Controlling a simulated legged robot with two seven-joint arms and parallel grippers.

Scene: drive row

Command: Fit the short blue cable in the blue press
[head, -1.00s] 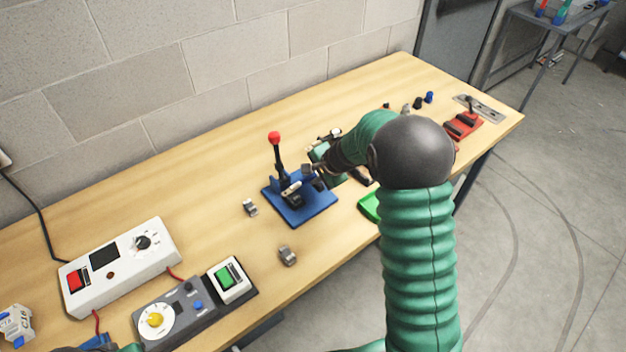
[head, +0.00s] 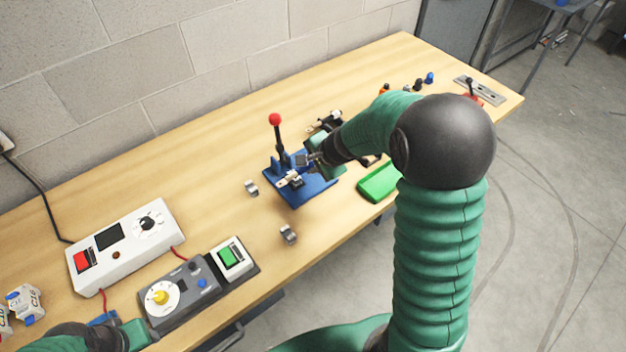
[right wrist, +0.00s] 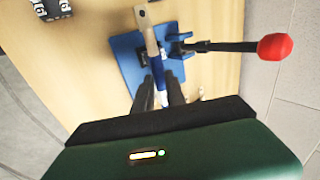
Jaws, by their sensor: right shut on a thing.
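The blue press (head: 318,190) stands on the bench, with a black lever and red knob (head: 275,119) standing up. My right gripper (head: 306,160) is low over the press's back right part. In the right wrist view, its dark fingers (right wrist: 161,95) are shut on the short blue cable (right wrist: 155,68). The cable's pale metal end (right wrist: 148,30) points away from the fingers, over the blue base beside the lever. I cannot tell whether it is seated in the press. My left gripper (head: 105,320) is at the lower left, and its fingers do not show clearly.
A white meter box (head: 125,245) and a grey control panel (head: 185,290) are at the left. Blue, black and orange small parts stand at the back right.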

